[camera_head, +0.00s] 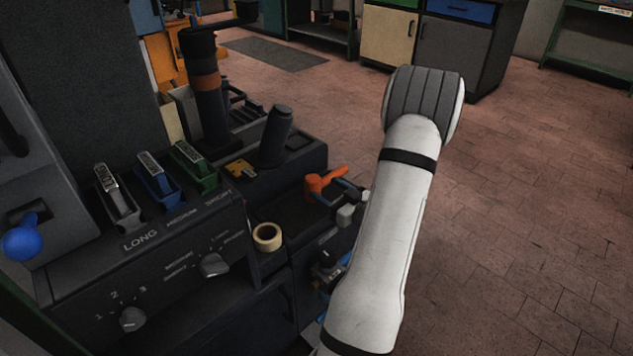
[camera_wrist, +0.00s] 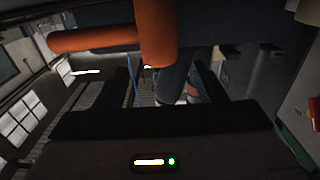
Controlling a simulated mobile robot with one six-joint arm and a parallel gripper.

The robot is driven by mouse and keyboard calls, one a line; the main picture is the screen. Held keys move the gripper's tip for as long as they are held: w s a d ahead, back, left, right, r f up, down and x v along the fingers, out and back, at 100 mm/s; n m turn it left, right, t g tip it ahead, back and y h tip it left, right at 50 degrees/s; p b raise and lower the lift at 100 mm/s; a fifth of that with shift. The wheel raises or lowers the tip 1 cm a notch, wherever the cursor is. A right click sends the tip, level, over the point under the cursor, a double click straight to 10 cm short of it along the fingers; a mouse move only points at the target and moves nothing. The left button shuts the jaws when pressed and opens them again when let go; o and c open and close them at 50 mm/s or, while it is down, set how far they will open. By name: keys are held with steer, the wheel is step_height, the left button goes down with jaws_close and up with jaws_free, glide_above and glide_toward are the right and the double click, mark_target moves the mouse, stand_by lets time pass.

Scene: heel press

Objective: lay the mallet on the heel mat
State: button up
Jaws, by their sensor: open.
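My gripper (camera_wrist: 165,74) shows in the wrist view, with its two dark fingers apart and nothing clearly held. A dark cylinder with an orange band (camera_wrist: 190,92) shows beyond and between the fingers. A thick orange bar with a crosspiece (camera_wrist: 155,35) fills the top of the wrist view, close to the camera. In the head view, an orange piece (camera_head: 324,181) with a blue part beside it sits at the right end of the dark bench. I cannot tell whether either orange thing is the mallet. I cannot make out the heel mat. My gripper is not clearly seen in the head view.
The dark machine has a row of levers (camera_head: 157,184), knobs (camera_head: 214,265) and a blue ball handle (camera_head: 21,240). A tape roll (camera_head: 267,237) lies on its front ledge. A dark upright post (camera_head: 206,100) and a tilted cylinder (camera_head: 275,137) rise behind. The tiled floor at right is clear.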

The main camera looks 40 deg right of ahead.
steer(key=s, duration=0.6)
steer(key=shift+d, duration=0.2)
steer(key=shift+w, duration=0.1)
